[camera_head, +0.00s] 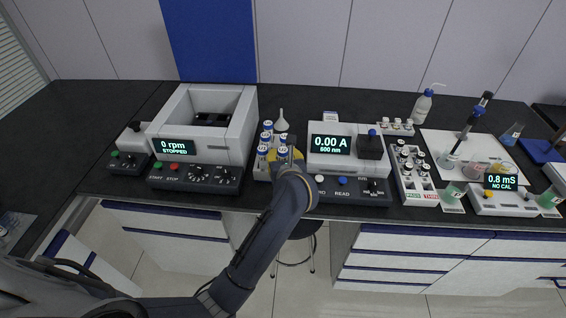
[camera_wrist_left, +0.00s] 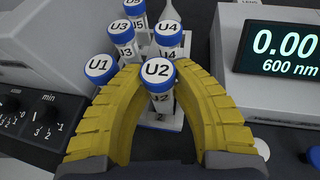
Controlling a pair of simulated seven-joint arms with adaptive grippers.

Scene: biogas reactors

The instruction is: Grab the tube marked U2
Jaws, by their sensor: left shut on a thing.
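The tube marked U2 (camera_wrist_left: 158,73) has a blue-rimmed white cap and stands at the front of the tube group in the left wrist view. My left gripper (camera_wrist_left: 158,92) has its two yellow fingers around this tube, shut on it. In the head view my left gripper (camera_head: 283,157) is at the front of the white tube rack (camera_head: 262,172). Tubes U1 (camera_wrist_left: 98,66), U3 (camera_wrist_left: 121,43), U4 (camera_wrist_left: 169,40) and U5 (camera_wrist_left: 135,8) stand beside and behind it. The lower part of U2 is partly hidden. My right gripper is not in view.
A centrifuge (camera_head: 201,145) stands left of the rack and a photometer reading 0.00 A (camera_head: 332,150) stands close on the right. A white funnel (camera_head: 281,120) is behind the rack. A vial tray (camera_head: 412,172) and a conductivity meter (camera_head: 500,197) stand further right.

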